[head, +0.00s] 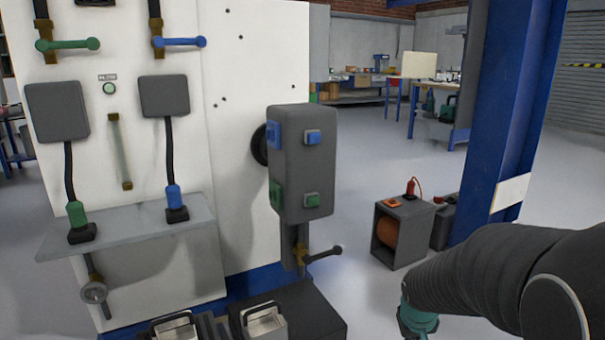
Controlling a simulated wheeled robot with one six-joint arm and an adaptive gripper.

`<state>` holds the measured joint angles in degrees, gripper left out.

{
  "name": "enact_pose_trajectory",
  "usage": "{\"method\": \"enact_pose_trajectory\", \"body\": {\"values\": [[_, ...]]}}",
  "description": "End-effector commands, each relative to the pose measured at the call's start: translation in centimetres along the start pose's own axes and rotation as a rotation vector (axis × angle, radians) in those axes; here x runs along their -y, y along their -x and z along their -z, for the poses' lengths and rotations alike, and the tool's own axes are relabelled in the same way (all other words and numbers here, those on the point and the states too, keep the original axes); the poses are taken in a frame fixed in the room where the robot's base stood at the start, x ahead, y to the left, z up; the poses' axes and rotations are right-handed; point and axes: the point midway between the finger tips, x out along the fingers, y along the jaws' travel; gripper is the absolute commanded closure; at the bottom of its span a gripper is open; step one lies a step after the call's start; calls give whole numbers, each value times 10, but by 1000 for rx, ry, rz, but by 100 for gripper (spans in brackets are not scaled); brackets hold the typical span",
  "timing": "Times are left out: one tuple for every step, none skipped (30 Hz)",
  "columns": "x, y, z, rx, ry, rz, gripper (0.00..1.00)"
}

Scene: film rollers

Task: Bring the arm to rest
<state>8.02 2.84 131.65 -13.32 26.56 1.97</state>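My arm, with dark sleeved links, enters the head view at the lower right. A small teal part of the arm shows at the bottom edge. My gripper's fingers are not in view, so I cannot see whether it holds anything. The arm shows in front of the floor, right of the white machine panel (245,75), with no visible contact with anything.
A grey control box (303,170) with blue and green buttons juts from the panel. A dark lever (323,253) sits below it. A grey cabinet (412,222) and blue column (505,110) stand right. Floor between is clear.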

Motion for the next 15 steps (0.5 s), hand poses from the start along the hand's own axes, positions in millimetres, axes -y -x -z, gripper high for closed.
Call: {"method": "enact_pose_trajectory", "body": {"values": [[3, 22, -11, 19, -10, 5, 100], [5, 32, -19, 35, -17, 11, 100], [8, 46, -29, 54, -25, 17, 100], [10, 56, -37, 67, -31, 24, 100], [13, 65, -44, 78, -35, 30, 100], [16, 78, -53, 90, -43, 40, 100], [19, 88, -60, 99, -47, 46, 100], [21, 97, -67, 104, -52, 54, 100], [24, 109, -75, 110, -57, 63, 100], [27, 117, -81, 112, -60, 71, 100], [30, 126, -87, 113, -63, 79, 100], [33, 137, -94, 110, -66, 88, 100], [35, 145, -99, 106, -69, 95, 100], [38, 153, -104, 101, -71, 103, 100], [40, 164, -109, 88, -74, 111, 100]]}}
